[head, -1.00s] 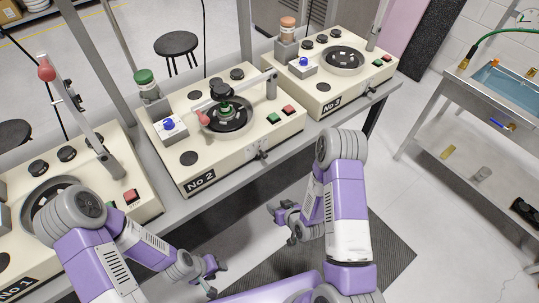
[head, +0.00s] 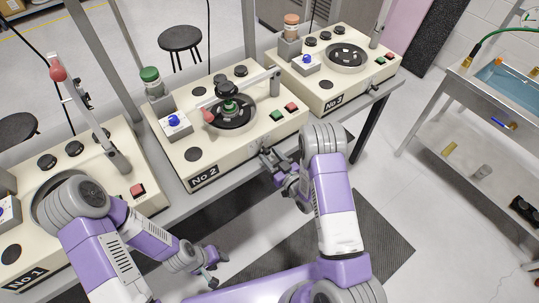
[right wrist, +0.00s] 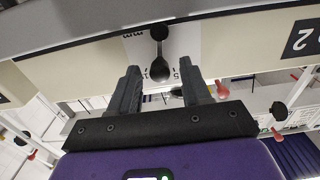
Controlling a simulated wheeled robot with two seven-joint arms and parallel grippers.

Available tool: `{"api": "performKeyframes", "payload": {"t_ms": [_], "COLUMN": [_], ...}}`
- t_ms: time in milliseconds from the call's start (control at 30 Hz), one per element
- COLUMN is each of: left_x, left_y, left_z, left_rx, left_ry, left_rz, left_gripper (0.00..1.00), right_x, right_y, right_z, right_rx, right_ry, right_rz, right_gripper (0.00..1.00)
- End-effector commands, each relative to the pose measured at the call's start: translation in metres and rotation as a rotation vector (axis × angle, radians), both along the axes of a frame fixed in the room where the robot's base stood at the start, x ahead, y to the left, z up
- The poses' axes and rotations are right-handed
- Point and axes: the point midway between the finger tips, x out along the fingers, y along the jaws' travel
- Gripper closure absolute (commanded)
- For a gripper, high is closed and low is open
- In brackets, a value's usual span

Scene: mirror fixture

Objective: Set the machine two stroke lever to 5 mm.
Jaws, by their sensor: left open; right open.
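Machine two (head: 203,177), a cream box marked No 2, stands on the bench in the head view. In the right wrist view its stroke lever (right wrist: 159,48) is a short dark lever with a rounded end at top and bottom, over a pale scale plate (right wrist: 186,42) with partly hidden markings. My right gripper (head: 272,163) is at the machine's front edge and hides most of the lever in the head view. In the right wrist view my right gripper (right wrist: 160,72) is open, its fingers on either side of the lever's lower end; contact cannot be told. My left gripper (head: 210,270) is open and empty, low before the bench.
Machine one (head: 110,205) stands to the left and machine three (head: 340,92) to the right on the same grey bench (head: 225,180). A raised arm with a red knob (head: 58,74) stands over machine one.

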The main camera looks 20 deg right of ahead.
Motion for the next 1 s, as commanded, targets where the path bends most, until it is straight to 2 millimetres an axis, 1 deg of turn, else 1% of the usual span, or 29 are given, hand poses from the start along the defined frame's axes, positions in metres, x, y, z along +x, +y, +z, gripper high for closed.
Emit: {"api": "performKeyframes", "payload": {"t_ms": [100, 367, 400, 467, 600, 700, 867, 1000], "left_x": [0.0, 0.0, 0.0, 0.0, 0.0, 0.0, 0.0, 0.0], "left_y": [0.0, 0.0, 0.0, 0.0, 0.0, 0.0, 0.0, 0.0], "left_z": [0.0, 0.0, 0.0, 0.0, 0.0, 0.0, -0.004, -0.017], "left_rx": [0.0, 0.0, 0.0, 0.0, 0.0, 0.0, 0.0, 0.0], "left_ry": [0.0, 0.0, 0.0, 0.0, 0.0, 0.0, 0.0, 0.0], "left_rz": [0.0, 0.0, 0.0, 0.0, 0.0, 0.0, 0.0, 0.0], "left_gripper": [0.57, 0.57, 0.57, 0.57, 0.57, 0.57, 0.57, 0.57], "right_x": [0.008, 0.009, 0.009, 0.009, 0.009, 0.009, 0.009, 0.008], "right_y": [0.003, 0.003, 0.003, 0.003, 0.003, 0.003, 0.004, 0.007], "right_z": [0.0, 0.0, 0.0, 0.0, 0.0, 0.0, 0.0, -0.002], "right_rx": [0.0, 0.001, 0.001, 0.001, 0.001, 0.001, -0.017, -0.109], "right_ry": [-0.001, 0.001, 0.001, 0.0, 0.0, 0.0, -0.006, -0.042], "right_rz": [0.0, -0.001, -0.001, -0.001, -0.001, -0.001, -0.001, -0.003], "right_gripper": [0.52, 0.52, 0.55, 0.65, 0.86, 1.0, 1.0, 1.0]}}
